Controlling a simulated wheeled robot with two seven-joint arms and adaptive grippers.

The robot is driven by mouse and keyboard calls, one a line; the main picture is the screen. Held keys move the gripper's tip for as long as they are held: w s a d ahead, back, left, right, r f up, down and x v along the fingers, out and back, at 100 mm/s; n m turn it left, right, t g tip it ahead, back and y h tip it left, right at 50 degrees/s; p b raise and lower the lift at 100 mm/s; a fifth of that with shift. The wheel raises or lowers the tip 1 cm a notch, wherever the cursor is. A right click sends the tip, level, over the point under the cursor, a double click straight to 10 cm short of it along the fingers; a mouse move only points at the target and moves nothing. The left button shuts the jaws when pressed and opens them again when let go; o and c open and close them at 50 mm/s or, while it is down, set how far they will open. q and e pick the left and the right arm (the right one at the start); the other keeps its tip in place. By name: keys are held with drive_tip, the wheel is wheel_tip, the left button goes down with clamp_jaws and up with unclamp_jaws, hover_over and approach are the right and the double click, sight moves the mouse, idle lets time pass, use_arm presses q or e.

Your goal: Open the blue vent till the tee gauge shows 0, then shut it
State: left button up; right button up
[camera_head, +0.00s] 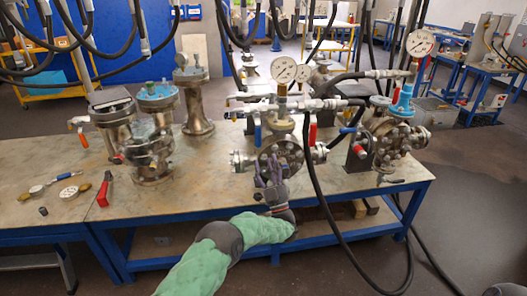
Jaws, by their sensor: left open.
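My left gripper (270,168) is open, in front of the middle flanged vessel (284,150), its fingers pointing up. It looks empty; whether it touches the flange I cannot tell. A blue vent handle (258,134) hangs down on the left of the middle vessel's pipework, above and left of my fingers and apart from them. A white dial gauge (284,69) stands on top of the tee pipework above this vessel; its reading is too small to tell. My right gripper is not in view.
A red handle (312,133) hangs right of the blue one. A right vessel (387,140) carries another gauge (420,43). Black hoses (322,205) loop before the bench (225,188). Left are more vessels (152,150), a red-handled tool (104,188) and small fittings (68,192).

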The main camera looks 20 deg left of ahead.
use_arm(q)
drive_tip(key=shift+v, duration=1.25)
drive_tip(key=w+d+f+m+h+p, duration=0.1)
drive_tip(key=w+f+m+h, duration=0.15)
drive_tip(key=f+h, duration=0.4)
drive_tip(key=w+d+f+m+h+p, duration=0.1)
drive_tip(key=d+f+m+h, duration=0.1)
drive_tip(key=f+m+h, duration=0.4)
drive_tip(key=s+d+f+n+g+h+p, duration=0.1)
drive_tip(key=s+d+f+g+h, duration=0.15)
drive_tip(key=f, duration=0.45)
drive_tip(key=s+d+f+g+h+p, duration=0.1)
drive_tip(key=s+d+f+g+h, duration=0.15)
drive_tip(key=f, duration=0.45)
drive_tip(key=s+d+f+g+h+p, duration=0.3)
drive_tip(key=s+f+g, duration=0.45)
drive_tip(key=s, duration=0.65)
drive_tip(key=s+d+f+g+h, duration=0.1)
drive_tip(key=s+d+g, duration=0.1)
drive_tip(key=s, duration=0.9)
drive_tip(key=s+d+f+g+h, duration=0.1)
drive_tip(key=s+d+f+g, duration=0.1)
drive_tip(key=s, duration=0.9)
drive_tip(key=shift+s+d+n+g, duration=0.15)
drive_tip(key=shift+d+n+g, duration=0.4)
drive_tip(key=shift+g, duration=0.5)
